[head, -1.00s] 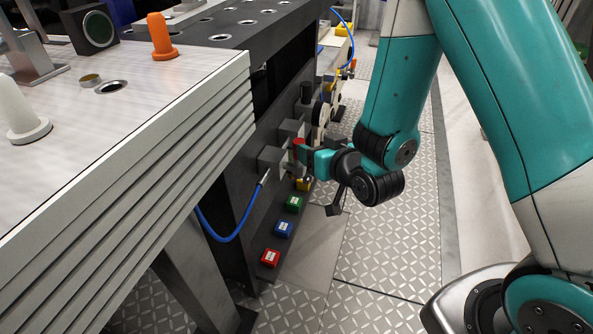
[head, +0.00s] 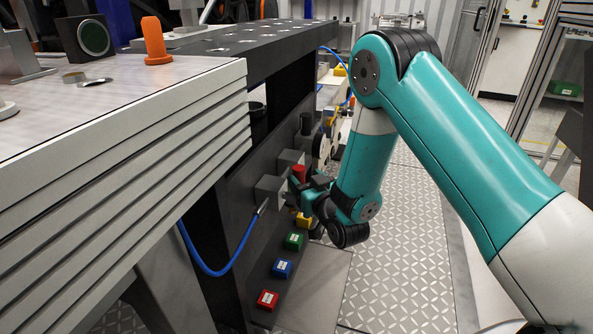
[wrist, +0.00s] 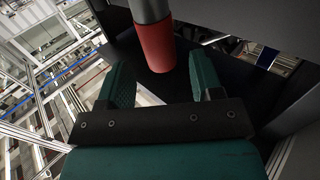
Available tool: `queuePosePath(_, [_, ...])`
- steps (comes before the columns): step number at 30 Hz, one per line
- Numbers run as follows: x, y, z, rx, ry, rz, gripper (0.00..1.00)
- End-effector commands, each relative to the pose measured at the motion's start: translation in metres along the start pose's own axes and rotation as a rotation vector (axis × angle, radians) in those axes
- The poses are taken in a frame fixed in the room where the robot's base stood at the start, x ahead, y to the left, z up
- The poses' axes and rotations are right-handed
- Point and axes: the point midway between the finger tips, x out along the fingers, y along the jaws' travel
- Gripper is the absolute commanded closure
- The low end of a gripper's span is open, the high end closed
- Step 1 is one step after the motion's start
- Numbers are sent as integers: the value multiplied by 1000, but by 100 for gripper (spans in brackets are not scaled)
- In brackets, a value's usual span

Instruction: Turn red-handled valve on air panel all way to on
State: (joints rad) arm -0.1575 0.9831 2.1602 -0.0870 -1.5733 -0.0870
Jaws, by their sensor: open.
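The red valve handle (head: 299,173) stands upright at the grey blocks on the dark side of the bench. In the wrist view the handle (wrist: 155,46) shows as a red grip on a grey stem, just beyond and between my fingertips. My gripper (head: 302,192) is at the handle in the head view, its fingers partly hidden by its own body. In the wrist view my gripper (wrist: 160,75) is open, with one teal finger on each side and nothing between them. I cannot tell whether a finger touches the handle.
A grey block (head: 270,190) with a blue hose (head: 228,270) sits just left of the handle. Yellow, green (head: 294,241), blue (head: 282,267) and red (head: 267,299) labelled boxes line the panel below. The patterned floor (head: 400,260) to the right is clear.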

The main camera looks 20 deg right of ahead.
Motion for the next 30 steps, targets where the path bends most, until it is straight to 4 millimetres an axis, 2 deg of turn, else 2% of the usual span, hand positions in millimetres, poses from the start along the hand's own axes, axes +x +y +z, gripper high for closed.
queuePosePath(3, [26,0,0,1,4,1,40])
queuePosePath(9, [50,1,-4,2,-2,2,40])
queuePosePath(14, [57,0,-1,0,-2,0,40])
queuePosePath(22, [58,0,1,1,-1,0,40])
queuePosePath(23, [58,0,1,0,-1,0,43])
queuePosePath(30, [58,0,0,0,-1,0,98])
